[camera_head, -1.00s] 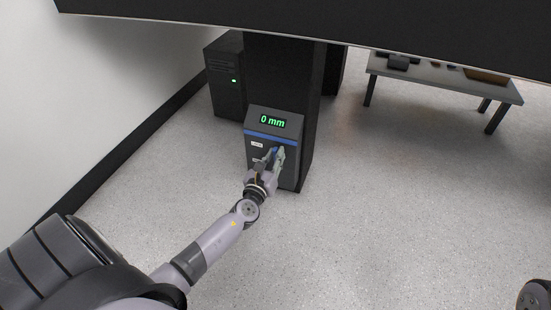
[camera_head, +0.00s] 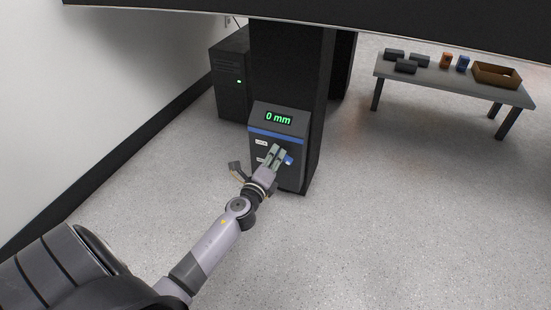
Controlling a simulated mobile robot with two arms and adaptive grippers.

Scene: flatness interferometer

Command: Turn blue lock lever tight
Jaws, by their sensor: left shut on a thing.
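A dark control box (camera_head: 262,117) with a blue stripe and a green "0 mm" display (camera_head: 278,118) is fixed to the front of a black column. The blue lock lever (camera_head: 288,160) shows as a small blue piece on the box's front face, partly hidden by my gripper. My left gripper (camera_head: 279,152) is at the box face, shut on the blue lever. Its fingers cover most of the lever, so the lever's full angle is hidden. My right gripper does not show.
A black computer tower (camera_head: 230,84) stands left of the column. A low grey table (camera_head: 450,86) at the right holds several dark blocks, an orange can (camera_head: 445,61), a blue can (camera_head: 463,63) and a brown tray (camera_head: 497,84). The speckled floor between is clear.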

